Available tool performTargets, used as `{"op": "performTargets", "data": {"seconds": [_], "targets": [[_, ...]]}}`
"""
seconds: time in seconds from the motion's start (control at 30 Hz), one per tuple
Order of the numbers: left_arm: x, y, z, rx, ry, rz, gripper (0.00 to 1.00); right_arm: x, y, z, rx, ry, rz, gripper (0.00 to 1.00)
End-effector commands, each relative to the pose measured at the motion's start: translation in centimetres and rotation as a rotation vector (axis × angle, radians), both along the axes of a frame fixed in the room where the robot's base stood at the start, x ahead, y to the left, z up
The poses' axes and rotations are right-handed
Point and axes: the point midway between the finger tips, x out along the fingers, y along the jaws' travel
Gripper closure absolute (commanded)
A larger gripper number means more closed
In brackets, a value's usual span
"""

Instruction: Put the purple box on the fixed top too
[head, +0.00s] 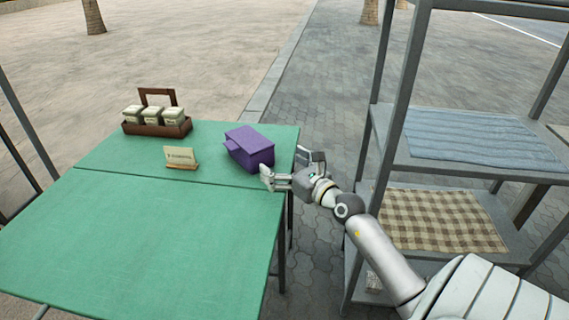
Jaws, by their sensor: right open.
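The purple box (250,147) stands on the far panel of the green table, near its right edge. A seam runs across the tabletop, between this far panel (110,153) and a larger near panel (130,235). I cannot tell from the picture which panel is the fixed top. My right gripper (288,169) is open at the table's right edge, just right of the box. One finger is close to the box's lower right corner; I cannot tell if it touches. My left gripper is not in view.
A brown caddy with several jars (157,126) and a small card on a wooden stand (181,158) are on the far panel. The near panel is bare. A grey metal shelf (398,100) with a blue cloth (480,137) and a checked cloth (440,220) stands right.

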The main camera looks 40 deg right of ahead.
Motion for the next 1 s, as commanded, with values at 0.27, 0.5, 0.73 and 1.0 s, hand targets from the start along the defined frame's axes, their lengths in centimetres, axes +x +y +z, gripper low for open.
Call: {"op": "performTargets", "data": {"seconds": [0.27, 0.5, 0.73, 1.0], "targets": [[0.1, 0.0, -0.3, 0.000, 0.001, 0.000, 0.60, -1.4, 1.3, 0.9, 0.113, -0.062, 0.009, 0.00], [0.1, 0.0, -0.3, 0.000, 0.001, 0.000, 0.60, -4.5, 3.3, 3.2, 0.750, -0.316, -0.044, 0.00], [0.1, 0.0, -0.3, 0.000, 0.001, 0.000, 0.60, -8.3, 2.2, -1.1, 1.414, -0.430, -0.278, 0.00], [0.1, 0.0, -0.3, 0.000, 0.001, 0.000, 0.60, -14.8, 6.2, -13.4, 2.087, -0.342, -0.816, 0.00]]}}
